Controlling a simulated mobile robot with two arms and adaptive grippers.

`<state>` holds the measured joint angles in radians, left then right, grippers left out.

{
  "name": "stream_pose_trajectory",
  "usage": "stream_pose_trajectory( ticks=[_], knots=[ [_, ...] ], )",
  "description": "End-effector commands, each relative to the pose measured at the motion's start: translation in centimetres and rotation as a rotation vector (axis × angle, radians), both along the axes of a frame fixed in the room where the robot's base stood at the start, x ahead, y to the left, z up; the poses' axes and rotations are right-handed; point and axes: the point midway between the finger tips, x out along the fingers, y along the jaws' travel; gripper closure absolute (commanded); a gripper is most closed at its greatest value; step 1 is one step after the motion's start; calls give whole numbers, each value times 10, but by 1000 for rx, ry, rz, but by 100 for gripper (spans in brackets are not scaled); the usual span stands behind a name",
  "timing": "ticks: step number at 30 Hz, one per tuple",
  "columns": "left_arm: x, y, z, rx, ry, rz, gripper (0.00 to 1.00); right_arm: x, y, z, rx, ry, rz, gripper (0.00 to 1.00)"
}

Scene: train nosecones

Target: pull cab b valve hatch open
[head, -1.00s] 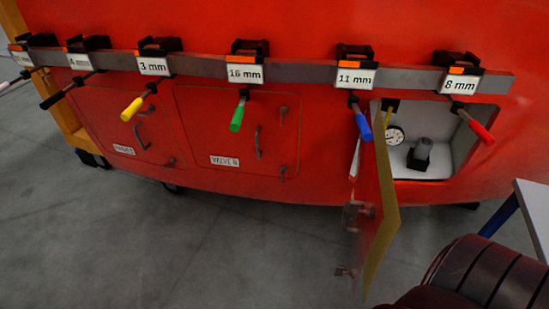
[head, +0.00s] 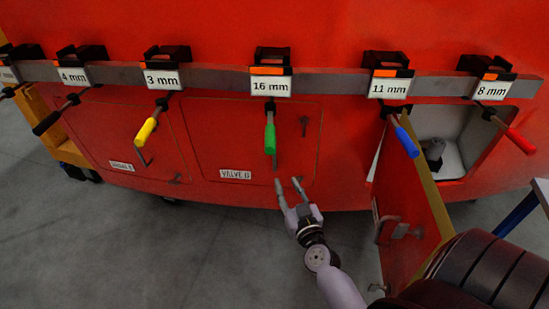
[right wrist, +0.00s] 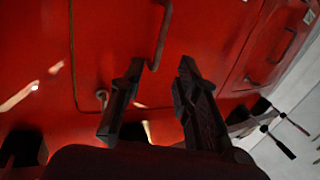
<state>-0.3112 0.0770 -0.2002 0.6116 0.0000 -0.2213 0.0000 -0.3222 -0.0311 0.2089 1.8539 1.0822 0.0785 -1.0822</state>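The closed red hatch (head: 225,140) in the middle of the red wall carries a label (head: 235,174) that seems to read "VALVE B". Its handle is mostly hidden behind the green screwdriver in the head view. My right gripper (head: 288,183) is open and empty at the hatch's lower right edge, below the green screwdriver. In the right wrist view the open fingers (right wrist: 157,82) point at the red surface. A thin bar handle (right wrist: 162,38) lies ahead between them, apart from both. A small latch (right wrist: 101,96) shows by the left finger. My left gripper is not in view.
A grey rail (head: 330,82) with size-labelled screwdrivers, including the green one (head: 270,135) and blue one (head: 406,140), juts out above. An open hatch door (head: 400,225) stands out right of my right arm. Another closed hatch (head: 110,130) is at left.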

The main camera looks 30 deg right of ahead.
Motion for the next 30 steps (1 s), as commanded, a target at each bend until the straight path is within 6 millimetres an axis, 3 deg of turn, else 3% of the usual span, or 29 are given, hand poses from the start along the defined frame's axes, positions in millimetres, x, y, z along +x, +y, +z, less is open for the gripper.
stream_pose_trajectory(
  ticks=[9, 15, 21, 30],
  knots=[
    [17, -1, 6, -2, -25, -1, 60, 69, -20, 1, 1, -2, 0, 70],
    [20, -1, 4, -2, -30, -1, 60, 101, -29, 0, 1, 0, 0, 70],
    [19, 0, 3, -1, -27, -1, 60, 115, -32, 0, 0, 1, 1, 70],
    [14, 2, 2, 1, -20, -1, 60, 117, -33, 0, 0, 1, 1, 70]
  ],
)
